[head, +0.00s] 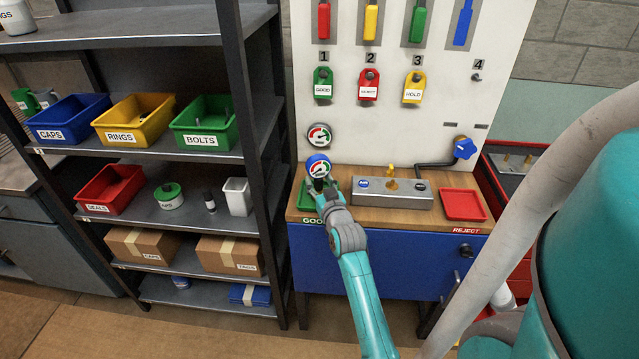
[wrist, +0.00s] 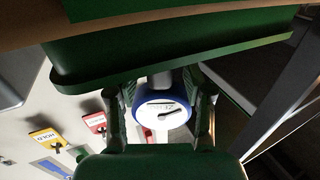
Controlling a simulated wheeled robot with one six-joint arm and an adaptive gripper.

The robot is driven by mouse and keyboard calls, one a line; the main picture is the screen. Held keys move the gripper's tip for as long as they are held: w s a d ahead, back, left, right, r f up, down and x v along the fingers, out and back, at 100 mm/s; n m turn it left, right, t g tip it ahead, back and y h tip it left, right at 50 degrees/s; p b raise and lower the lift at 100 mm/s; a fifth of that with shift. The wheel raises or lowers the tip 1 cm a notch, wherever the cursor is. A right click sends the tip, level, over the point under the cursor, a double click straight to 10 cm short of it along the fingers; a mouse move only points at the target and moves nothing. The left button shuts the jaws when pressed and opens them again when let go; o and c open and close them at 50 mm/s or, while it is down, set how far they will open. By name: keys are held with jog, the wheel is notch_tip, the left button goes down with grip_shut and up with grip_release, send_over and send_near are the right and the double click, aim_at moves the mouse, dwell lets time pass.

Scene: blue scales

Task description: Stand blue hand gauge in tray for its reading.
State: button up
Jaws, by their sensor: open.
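The blue hand gauge (head: 318,167) has a blue rim and a white dial. It is upright at the green GOOD tray (head: 305,198), at the left end of the bench. My gripper (head: 322,187) is at the tray, low in front of the gauge, and hides its lower part. In the wrist view, the gauge (wrist: 162,114) lies between my two open fingers (wrist: 160,100), its short stem pointing to the green tray (wrist: 200,58). I cannot tell whether the fingers touch it, or exactly how its foot rests.
A grey test block (head: 392,193) with a brass fitting and a red REJECT tray (head: 463,204) stand to the right on the bench. A second gauge (head: 319,135) is on the white board above. A shelf with bins (head: 203,137) stands close on the left.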

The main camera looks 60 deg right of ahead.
jog(key=v, duration=1.1)
jog(key=shift+s+a, duration=0.25)
jog(key=shift+s, duration=0.05)
dwell(0.9)
